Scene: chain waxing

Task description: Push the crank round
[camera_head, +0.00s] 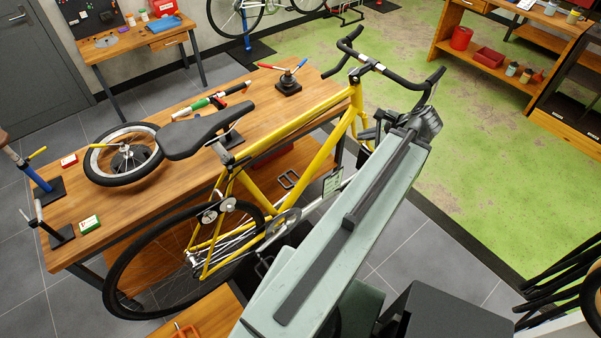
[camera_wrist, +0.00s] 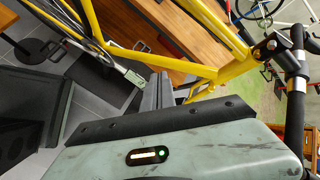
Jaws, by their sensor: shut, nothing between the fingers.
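The yellow bicycle (camera_head: 315,165) stands by the wooden bench, its rear wheel toward the lower left. Its silver crank (camera_head: 312,205) runs from the chainring (camera_head: 284,222) up and right toward a pale plate-like piece, perhaps the near pedal (camera_head: 333,182). A dark pedal outline (camera_head: 288,180) shows beyond the frame. In the wrist view the same pale piece (camera_wrist: 131,76) is left of my gripper (camera_wrist: 158,86). My gripper is shut and empty, below the yellow frame (camera_wrist: 165,62), and appears apart from the crank. In the head view my arm hides the fingers.
The wooden bench (camera_head: 105,218) holds a loose wheel (camera_head: 124,154), tools and small boxes. The handlebar (camera_head: 380,65) is beyond my arm's far end. Dark tubing (camera_head: 562,290) is at the lower right. The green floor (camera_head: 480,170) right of the bike is clear.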

